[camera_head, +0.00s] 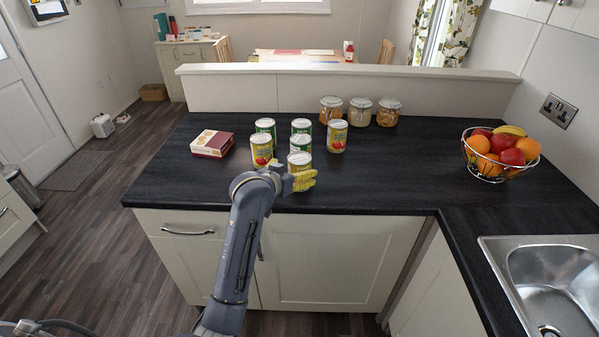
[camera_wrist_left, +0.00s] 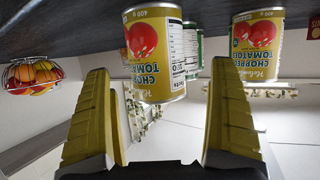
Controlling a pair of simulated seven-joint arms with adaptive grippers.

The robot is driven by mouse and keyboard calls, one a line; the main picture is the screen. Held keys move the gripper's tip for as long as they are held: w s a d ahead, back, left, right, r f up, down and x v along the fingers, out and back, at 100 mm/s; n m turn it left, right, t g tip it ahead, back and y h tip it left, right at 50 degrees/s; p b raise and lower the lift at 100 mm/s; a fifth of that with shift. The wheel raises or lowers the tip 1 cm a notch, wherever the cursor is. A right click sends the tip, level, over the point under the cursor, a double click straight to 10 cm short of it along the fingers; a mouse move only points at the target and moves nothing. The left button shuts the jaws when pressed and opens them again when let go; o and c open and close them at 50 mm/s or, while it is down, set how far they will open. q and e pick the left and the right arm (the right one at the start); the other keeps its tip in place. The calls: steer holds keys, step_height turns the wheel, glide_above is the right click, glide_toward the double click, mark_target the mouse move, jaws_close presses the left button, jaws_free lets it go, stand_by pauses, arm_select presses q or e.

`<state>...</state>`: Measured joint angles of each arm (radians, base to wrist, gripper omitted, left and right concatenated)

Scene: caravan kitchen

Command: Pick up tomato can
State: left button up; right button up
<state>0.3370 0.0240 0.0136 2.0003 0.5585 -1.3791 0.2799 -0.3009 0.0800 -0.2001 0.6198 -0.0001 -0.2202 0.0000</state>
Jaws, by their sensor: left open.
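Several cans stand upright on the dark worktop. A yellow chopped-tomato can (camera_head: 300,160) is nearest the front edge, partly hidden by my left gripper. It shows large in the left wrist view (camera_wrist_left: 157,62), in line with the gap between the fingers. My left gripper (camera_head: 303,181) is open and empty, with yellow fingers, just in front of this can. Another tomato can (camera_head: 261,150) stands to its left; it appears on the right in the left wrist view (camera_wrist_left: 257,45). A third tomato can (camera_head: 337,136) stands behind on the right. My right gripper is out of view.
Green-labelled cans (camera_head: 265,126) stand close behind and among the tomato cans. A red and cream box (camera_head: 212,143) lies to the left. Several lidded jars (camera_head: 360,112) stand along the low back wall. A wire fruit bowl (camera_head: 489,170) and the sink (camera_head: 555,280) are on the right.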

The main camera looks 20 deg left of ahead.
arm_select(q)
steer(key=shift+d+x, duration=0.2)
steer(key=shift+x, duration=2.15)
steer(key=shift+c, duration=0.3)
steer(key=c, duration=1.5)
steer(key=shift+r, duration=0.15)
steer(key=shift+c, duration=0.5)
steer(key=shift+r, duration=0.1)
